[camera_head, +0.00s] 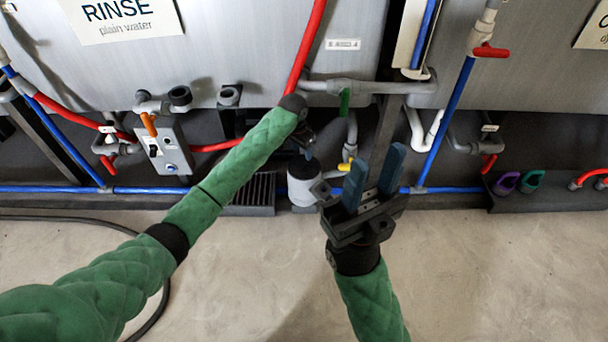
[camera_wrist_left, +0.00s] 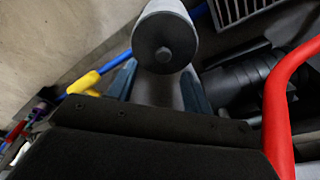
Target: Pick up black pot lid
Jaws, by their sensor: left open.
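The black pot lid (camera_wrist_left: 163,45) is a dark disc with a small round knob at the top centre of the left wrist view. It sits on the pale cylindrical pot (camera_wrist_left: 170,8). In the head view the pot (camera_head: 301,190) stands on the floor in front of the tanks, with the lid (camera_head: 302,168) partly hidden by my left gripper (camera_head: 307,148). My left gripper is open; its blue fingers (camera_wrist_left: 158,80) show on either side just below the lid. I cannot tell whether they touch it. My right gripper (camera_head: 376,157) is open and empty, to the right of the pot.
A red hose (camera_head: 308,45) hangs close by the left gripper and crosses the right of the left wrist view (camera_wrist_left: 278,105). A blue pipe (camera_head: 140,190) runs low along the tanks. A dark grate (camera_head: 257,190) lies left of the pot.

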